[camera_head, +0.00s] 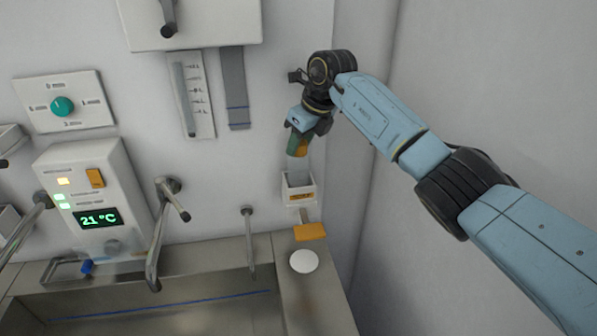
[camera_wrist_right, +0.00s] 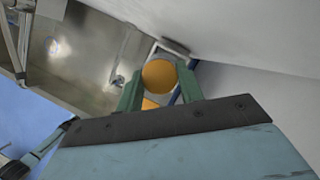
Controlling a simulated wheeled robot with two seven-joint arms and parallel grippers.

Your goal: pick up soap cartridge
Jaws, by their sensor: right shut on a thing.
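The soap cartridge (camera_head: 297,170) is a pale, see-through body with an orange top. It hangs upright below my right gripper (camera_head: 298,146), whose green fingers are shut on the orange top. The cartridge's lower end is at the open mouth of the white wall dispenser (camera_head: 296,188); I cannot tell how far it sits inside. In the right wrist view, the round orange top (camera_wrist_right: 160,74) shows between the two green fingers of the right gripper (camera_wrist_right: 160,82). My left gripper is not in view.
An orange lever (camera_head: 310,231) sticks out below the dispenser, above a white disc (camera_head: 304,261) on the sink's ledge. A grey strip (camera_head: 235,88) and a scale panel (camera_head: 191,95) are on the wall to the left. The right-hand wall stands close to the dispenser.

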